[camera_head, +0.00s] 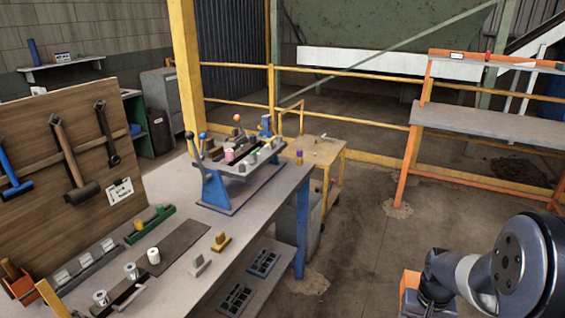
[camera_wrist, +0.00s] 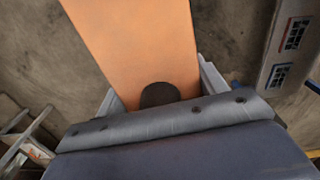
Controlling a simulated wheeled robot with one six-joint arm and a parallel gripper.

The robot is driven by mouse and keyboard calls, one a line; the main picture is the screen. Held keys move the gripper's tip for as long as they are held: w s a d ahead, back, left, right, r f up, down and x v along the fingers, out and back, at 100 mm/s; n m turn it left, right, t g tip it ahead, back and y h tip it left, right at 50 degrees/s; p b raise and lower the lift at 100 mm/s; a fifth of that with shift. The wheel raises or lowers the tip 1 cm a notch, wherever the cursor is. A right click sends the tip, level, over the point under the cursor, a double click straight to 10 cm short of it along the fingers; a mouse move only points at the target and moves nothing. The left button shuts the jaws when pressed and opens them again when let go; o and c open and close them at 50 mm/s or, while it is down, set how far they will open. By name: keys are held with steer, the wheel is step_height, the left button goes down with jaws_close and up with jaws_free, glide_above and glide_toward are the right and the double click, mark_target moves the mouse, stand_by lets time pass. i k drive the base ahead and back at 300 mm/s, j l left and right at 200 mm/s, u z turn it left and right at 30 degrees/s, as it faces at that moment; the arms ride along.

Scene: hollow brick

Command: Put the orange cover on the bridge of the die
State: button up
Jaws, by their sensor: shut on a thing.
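The orange cover (camera_wrist: 140,45) fills the upper middle of the wrist view as a broad flat strip. My gripper (camera_wrist: 160,85) is shut on it, with a grey finger at each side. A dark round spot shows on the cover close to the palm. In the head view an orange piece (camera_head: 410,283) shows beside my arm at the lower right, well away from the workbench; my fingers there are mostly hidden. A blue stand with a grey top frame (camera_head: 240,165), seemingly the die's holder, stands on the bench. Its bridge is too small to make out.
The workbench (camera_head: 180,205) carries white cylinders, a green tray (camera_head: 150,224) and small yellowish blocks. A tool board (camera_head: 70,150) stands at left. A yellow cart (camera_head: 320,152) is behind the bench and an orange-framed table (camera_head: 480,125) at right. Open floor (camera_head: 365,255) lies between bench and arm.

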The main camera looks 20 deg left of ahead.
mark_target(242, 150)
steer(key=i+l+u, duration=0.15)
steer(key=u, duration=0.25)
steer(key=i+l+u, duration=0.25)
steer(key=u, duration=0.15)
steer(key=i+l+u, duration=0.45)
steer(key=l+u, duration=0.15)
steer(key=u, duration=0.15)
